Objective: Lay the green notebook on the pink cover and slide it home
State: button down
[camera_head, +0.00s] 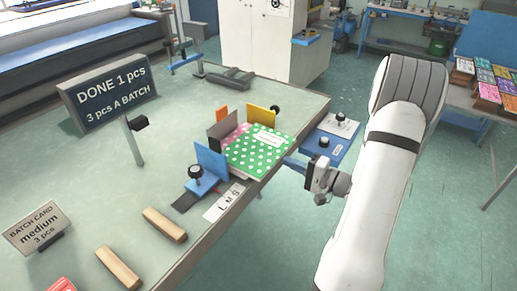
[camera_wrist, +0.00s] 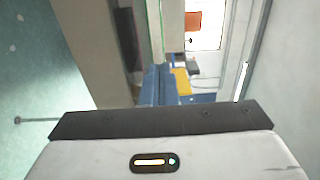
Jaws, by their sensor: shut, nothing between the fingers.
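The green notebook (camera_head: 262,148) with white polka dots and a pale label lies flat in a fixture near the table's right edge. A strip of the pink cover (camera_head: 236,132) shows along its far left side; the rest is hidden, apparently under the notebook. A blue stop (camera_head: 211,160), a grey plate (camera_head: 222,129) and a yellow stop (camera_head: 262,115) stand around them. My gripper (camera_head: 291,162) is shut and empty, its blue fingers beside the notebook's right edge. Whether they touch it is unclear. The blue fingers (camera_wrist: 156,86) also show in the wrist view.
A blue platform (camera_head: 330,136) with black knobs stands right of the fixture. A size strip (camera_head: 224,202) and wooden bars (camera_head: 165,224) lie nearer. A sign (camera_head: 114,92) reads "DONE 1 pcs, 3 pcs A BATCH". A batch card (camera_head: 37,228) reads "medium". The table's left middle is clear.

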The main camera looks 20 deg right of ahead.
aim_at(280, 158)
jog(key=shift+b+x, duration=1.1)
jog(key=shift+x, duration=1.9)
jog(key=shift+d, duration=0.1)
jog(key=shift+b+v, duration=1.15)
jog(key=shift+v, duration=0.85)
jog(key=shift+b+v, duration=0.35)
jog(key=shift+v, duration=0.6)
